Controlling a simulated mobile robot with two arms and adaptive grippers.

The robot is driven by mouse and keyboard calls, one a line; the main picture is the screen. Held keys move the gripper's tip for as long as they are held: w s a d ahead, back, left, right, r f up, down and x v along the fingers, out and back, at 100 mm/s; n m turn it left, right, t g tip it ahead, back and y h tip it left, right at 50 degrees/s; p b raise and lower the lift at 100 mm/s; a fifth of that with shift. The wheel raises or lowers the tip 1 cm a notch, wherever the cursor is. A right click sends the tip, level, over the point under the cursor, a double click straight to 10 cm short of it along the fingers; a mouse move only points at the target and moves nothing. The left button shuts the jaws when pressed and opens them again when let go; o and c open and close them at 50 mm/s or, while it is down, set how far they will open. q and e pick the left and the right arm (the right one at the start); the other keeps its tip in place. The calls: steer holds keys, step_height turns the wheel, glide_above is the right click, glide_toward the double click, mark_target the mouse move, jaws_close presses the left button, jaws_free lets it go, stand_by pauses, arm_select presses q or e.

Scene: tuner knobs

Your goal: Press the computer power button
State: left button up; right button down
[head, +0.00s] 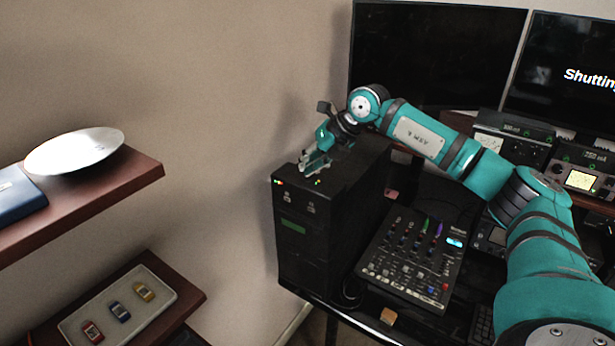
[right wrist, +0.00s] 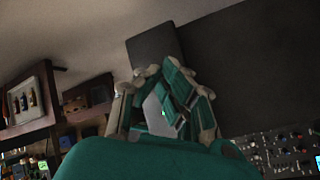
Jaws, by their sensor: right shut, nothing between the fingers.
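The computer (head: 298,240) is a black tower standing on the desk, left of the mixer. Small lights show at the top of its front face, orange-red at the left corner (head: 279,183) and green near the top edge. My right gripper (head: 308,168) is at the top front edge of the tower, shut and empty. Its fingers hide part of the tower's top, and I cannot tell whether they touch it. In the right wrist view the shut fingers (right wrist: 172,100) show, with a small green light between them. My left gripper is not in view.
A mixer (head: 412,258) with faders stands right of the tower. Radio units (head: 510,140) stand under the monitors. A dark left monitor (head: 430,50) is behind my right arm. Wall shelves at the left hold a white dish (head: 75,150) and a tray (head: 150,320) of toy cars.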

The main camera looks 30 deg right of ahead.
steer(key=shift+r+p, duration=0.55)
steer(key=shift+r, duration=0.15)
steer(key=shift+r+p, duration=1.9)
steer(key=shift+r, duration=0.7)
steer(key=shift+f, duration=0.1)
